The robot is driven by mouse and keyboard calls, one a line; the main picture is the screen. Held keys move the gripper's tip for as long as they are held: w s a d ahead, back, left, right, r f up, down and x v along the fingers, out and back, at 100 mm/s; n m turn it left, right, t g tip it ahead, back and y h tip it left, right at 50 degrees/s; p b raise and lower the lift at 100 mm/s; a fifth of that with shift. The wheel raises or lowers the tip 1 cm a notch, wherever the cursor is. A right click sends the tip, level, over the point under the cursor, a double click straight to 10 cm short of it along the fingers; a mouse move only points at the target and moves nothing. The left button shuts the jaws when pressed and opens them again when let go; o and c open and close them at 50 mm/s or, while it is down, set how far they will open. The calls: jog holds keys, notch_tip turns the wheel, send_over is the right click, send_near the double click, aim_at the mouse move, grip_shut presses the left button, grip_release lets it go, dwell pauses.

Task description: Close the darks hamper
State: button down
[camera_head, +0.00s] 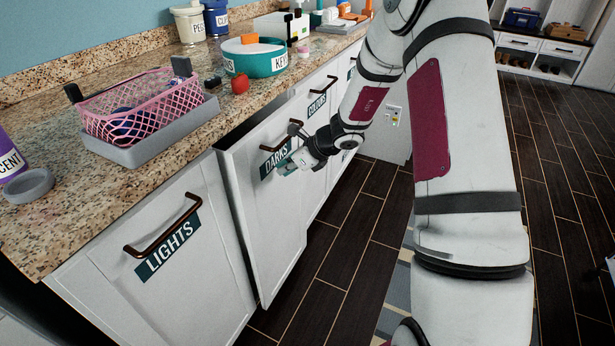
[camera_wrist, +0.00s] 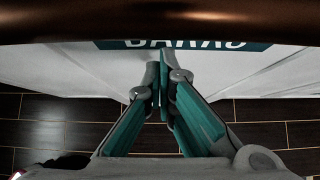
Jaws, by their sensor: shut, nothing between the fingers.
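The darks hamper (camera_head: 265,215) is a white tilt-out front under the counter, with a teal label reading DARKS (camera_head: 275,160) and a bronze bar handle (camera_head: 270,147). It stands partly open, its top edge tilted out and a dark gap showing above it. My gripper (camera_head: 285,172) is at the front of this panel, beside the label and just below the handle. In the wrist view my gripper (camera_wrist: 160,75) is shut and empty, its fingertips in front of the panel below the label (camera_wrist: 190,46). The handle (camera_wrist: 160,20) crosses the top of that view. I cannot tell whether the fingertips touch the panel.
The lights hamper (camera_head: 160,280) on the left and the colours hamper (camera_head: 318,110) on the right flank it. Dark floor (camera_head: 340,240) lies clear in front.

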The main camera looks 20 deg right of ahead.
aim_at(274, 161)
jog(key=shift+w+a, duration=0.7)
jog(key=shift+w, duration=0.15)
jog(key=shift+w+a, duration=0.65)
jog(key=shift+w, duration=0.2)
jog(key=shift+w+a+r, duration=0.1)
